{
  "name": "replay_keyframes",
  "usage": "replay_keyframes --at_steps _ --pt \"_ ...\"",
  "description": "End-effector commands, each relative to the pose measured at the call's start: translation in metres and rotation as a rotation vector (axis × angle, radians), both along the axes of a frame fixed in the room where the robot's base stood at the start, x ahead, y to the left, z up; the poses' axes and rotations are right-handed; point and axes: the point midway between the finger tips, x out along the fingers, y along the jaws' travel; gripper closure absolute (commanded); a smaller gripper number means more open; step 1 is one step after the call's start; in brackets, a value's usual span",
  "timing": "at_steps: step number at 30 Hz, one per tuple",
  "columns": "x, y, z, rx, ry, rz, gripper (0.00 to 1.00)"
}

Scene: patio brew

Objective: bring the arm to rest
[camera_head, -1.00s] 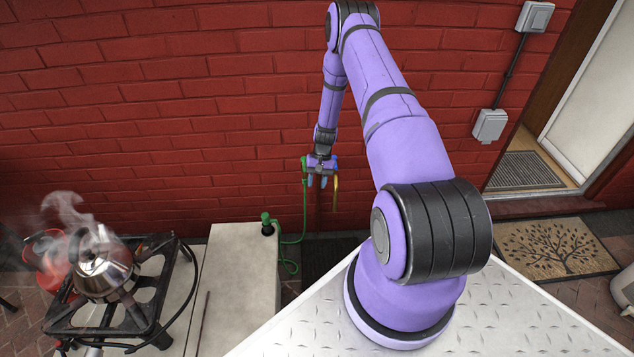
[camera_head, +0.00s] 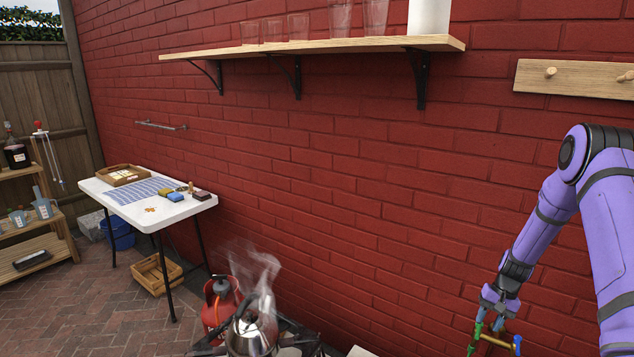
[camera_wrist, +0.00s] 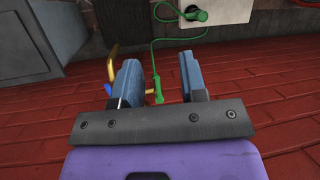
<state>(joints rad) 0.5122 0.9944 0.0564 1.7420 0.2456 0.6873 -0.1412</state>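My gripper (camera_head: 492,316) hangs at the lower right of the head view, in front of the red brick wall, pointing down. In the wrist view its two blue-grey fingers (camera_wrist: 160,78) stand apart with nothing clasped between them. A brass pipe or tap (camera_wrist: 113,62) with a blue end shows just beyond the left finger. The end of a green hose (camera_wrist: 156,88) shows in the gap, farther off. Whether the fingers touch either cannot be told. My purple arm is bent, its upper part high at the right edge of the head view.
A steaming kettle (camera_head: 251,335) stands on a burner beside a red gas bottle (camera_head: 219,303). A wooden shelf (camera_head: 330,47) with glasses and a peg rail (camera_head: 572,79) are on the wall. A white table (camera_head: 150,216) stands left, with a wooden crate (camera_head: 157,273) below.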

Motion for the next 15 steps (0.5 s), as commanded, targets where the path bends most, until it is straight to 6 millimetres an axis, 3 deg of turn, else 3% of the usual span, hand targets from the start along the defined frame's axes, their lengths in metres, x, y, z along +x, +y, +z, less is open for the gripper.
replay_keyframes --at_steps 1,3,9,15 --pt "0.005 0.005 0.026 -0.015 -0.019 0.017 0.61" --pt "0.008 0.013 0.056 -0.032 -0.038 0.039 0.61" --pt "0.01 0.037 0.139 -0.081 -0.097 0.099 0.61" --pt "-0.002 0.066 0.216 -0.127 -0.156 0.157 0.61"
